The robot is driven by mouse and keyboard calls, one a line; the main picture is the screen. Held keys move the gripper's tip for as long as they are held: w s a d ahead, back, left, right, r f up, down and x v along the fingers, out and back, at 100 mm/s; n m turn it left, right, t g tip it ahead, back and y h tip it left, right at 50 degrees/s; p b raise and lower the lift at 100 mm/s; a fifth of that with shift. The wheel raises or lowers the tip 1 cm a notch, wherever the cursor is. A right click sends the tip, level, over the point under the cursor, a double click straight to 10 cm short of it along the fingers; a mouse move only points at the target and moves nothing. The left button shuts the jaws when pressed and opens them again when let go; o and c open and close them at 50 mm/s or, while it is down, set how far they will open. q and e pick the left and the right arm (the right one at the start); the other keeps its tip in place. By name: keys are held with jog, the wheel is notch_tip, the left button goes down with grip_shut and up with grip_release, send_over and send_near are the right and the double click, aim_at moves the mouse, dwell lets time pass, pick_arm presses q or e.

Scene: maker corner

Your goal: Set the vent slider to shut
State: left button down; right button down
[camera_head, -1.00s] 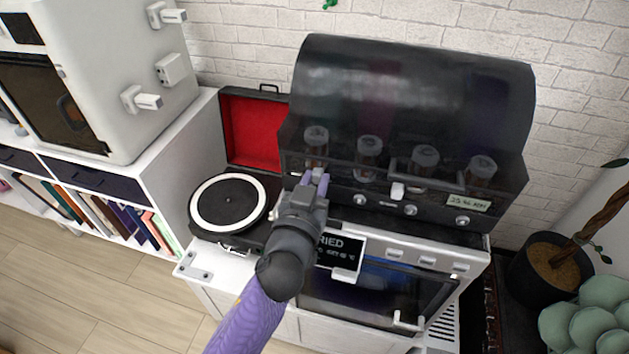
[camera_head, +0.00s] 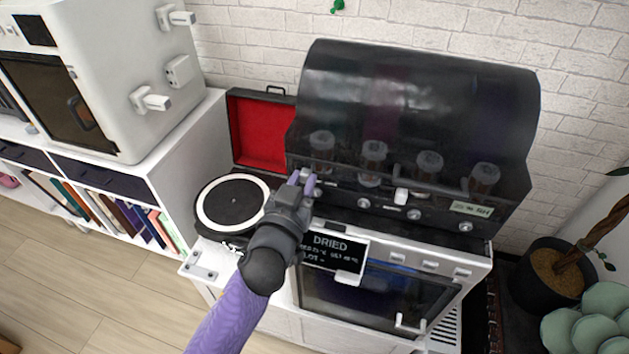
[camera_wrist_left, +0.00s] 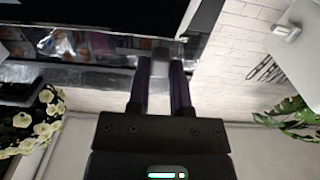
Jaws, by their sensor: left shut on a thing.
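A black hooded machine (camera_head: 420,110) with a see-through lower front stands on the white counter. My left gripper (camera_head: 303,181) is at the left end of its front control strip. In the left wrist view the two purple fingers (camera_wrist_left: 161,85) are close together, with a small pale block, the vent slider's knob (camera_wrist_left: 163,56), between their tips. The gripper is shut on it. In the head view the fingers mostly cover the knob, and I cannot read any marks for its end positions. My right gripper is not in view.
A turntable (camera_head: 236,203) with an open red-lined lid (camera_head: 262,134) stands close to the left. A black sign reading "DRIED" (camera_head: 334,250) is below the gripper, above the oven (camera_head: 380,299).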

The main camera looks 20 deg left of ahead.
pick_arm(q)
jog(key=shift+a, duration=0.1)
jog(key=c, duration=0.9)
grip_release()
jog(key=o, duration=0.4)
jog(key=shift+a, duration=0.2)
jog(key=shift+d, duration=0.1)
jog(key=s, duration=1)
